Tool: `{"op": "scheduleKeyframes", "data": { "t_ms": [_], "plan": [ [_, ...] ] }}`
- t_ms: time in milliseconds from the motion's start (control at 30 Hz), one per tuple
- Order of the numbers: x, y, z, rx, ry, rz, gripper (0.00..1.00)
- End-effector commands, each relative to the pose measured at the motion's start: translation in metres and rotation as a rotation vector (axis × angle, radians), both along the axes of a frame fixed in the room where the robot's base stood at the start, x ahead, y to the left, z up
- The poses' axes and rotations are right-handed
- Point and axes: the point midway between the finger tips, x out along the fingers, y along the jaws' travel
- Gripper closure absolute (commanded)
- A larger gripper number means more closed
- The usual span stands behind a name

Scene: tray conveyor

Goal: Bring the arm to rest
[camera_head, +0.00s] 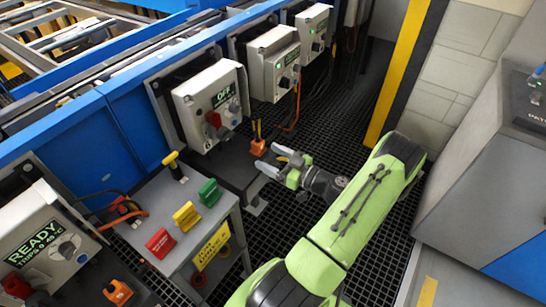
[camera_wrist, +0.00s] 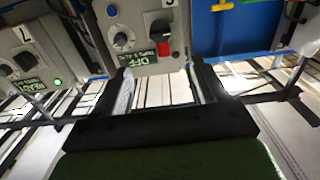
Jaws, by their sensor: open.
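My gripper (camera_head: 270,159) is open and empty in the head view, held in the air above the dark grid floor and pointing left toward the control boxes. A grey control box (camera_head: 210,108) marked OFF, with a red switch, stands to its upper left, apart from the fingers. My green arm runs from the bottom of the view up to an elbow at the right, then back to the gripper. In the wrist view, the open fingers of my gripper (camera_wrist: 166,88) frame a gap below the inverted OFF box (camera_wrist: 142,35).
A grey stand (camera_head: 178,205) bears red, yellow and green blocks and a yellow T-handle (camera_head: 174,165). A READY box (camera_head: 42,248) is at lower left. More boxes (camera_head: 273,62) line the blue conveyor frame (camera_head: 125,95). A grey cabinet (camera_head: 480,190) stands right. Grid floor lies between.

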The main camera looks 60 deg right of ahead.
Motion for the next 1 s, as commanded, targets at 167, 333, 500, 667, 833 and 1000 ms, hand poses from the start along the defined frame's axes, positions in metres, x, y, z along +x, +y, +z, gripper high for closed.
{"op": "scheduleKeyframes", "data": {
  "t_ms": [167, 333, 500, 667, 833, 1000],
  "plan": [
    [-0.005, 0.0, 0.0, 0.0, 0.0, 0.001, 0.28],
    [-0.005, 0.0, 0.0, 0.001, 0.0, 0.001, 0.28],
    [-0.004, 0.0, 0.0, 0.001, 0.0, 0.001, 0.28],
    [-0.002, 0.002, 0.001, 0.001, 0.006, 0.013, 0.28],
    [0.039, 0.057, 0.033, 0.011, 0.183, 0.264, 0.28],
    [0.066, 0.152, 0.075, 0.001, 0.569, 0.548, 0.28]
  ]
}}
